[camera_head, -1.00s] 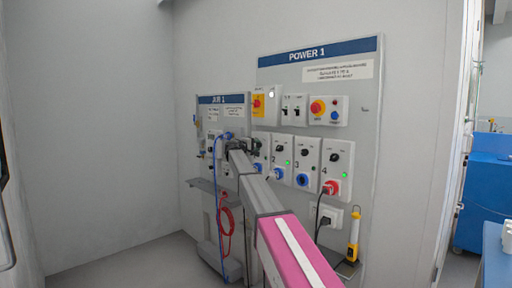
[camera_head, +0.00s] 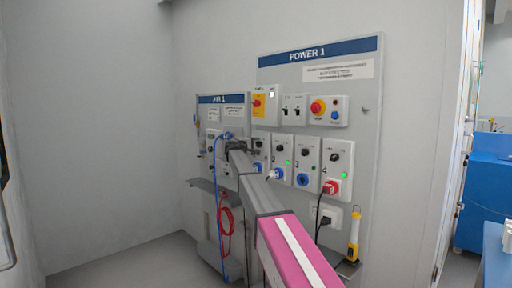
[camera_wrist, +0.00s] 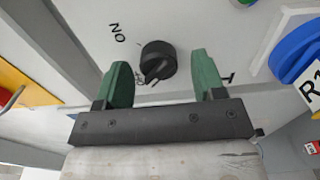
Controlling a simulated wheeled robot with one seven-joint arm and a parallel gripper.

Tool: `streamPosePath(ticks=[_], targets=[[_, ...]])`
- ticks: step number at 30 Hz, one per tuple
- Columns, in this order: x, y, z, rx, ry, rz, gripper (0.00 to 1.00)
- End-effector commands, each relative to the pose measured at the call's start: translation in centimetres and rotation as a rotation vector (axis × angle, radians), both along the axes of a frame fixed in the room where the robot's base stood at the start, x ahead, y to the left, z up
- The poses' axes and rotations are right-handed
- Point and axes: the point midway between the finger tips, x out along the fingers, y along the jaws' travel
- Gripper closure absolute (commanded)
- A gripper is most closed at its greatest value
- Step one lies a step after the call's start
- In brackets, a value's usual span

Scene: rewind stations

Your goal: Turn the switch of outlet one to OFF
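In the wrist view, a black rotary switch knob (camera_wrist: 158,60) sits on a pale panel, with ON printed on its upper left. Another label beside the knob is partly hidden. My gripper (camera_wrist: 159,58) is open, with one green finger on each side of the knob and visible gaps between. I cannot tell how deep the fingers reach. In the head view, my gripper (camera_head: 242,147) is at the left edge of the POWER 1 board, in front of outlet one (camera_head: 260,150), and my arm partly hides that outlet.
Outlets two (camera_head: 279,150), three (camera_head: 306,155) and four (camera_head: 338,160) stand to the right. A blue connector labelled R1 (camera_wrist: 296,48) is close to the right finger in the wrist view. The AIR 1 board (camera_head: 225,99) with blue and red hoses is at left.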

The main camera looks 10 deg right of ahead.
Motion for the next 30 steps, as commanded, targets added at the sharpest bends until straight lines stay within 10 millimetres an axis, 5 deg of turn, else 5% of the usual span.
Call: streamPosePath(ticks=[11, 24, 30], targets=[[-1.0, 1.2, 0.0, 0.001, -0.001, 0.0, 0.37], [-5.6, 7.4, 0.0, 0.0, 0.0, 0.001, 0.37], [-6.4, 8.8, 0.0, 0.0, 0.0, 0.001, 0.37]])
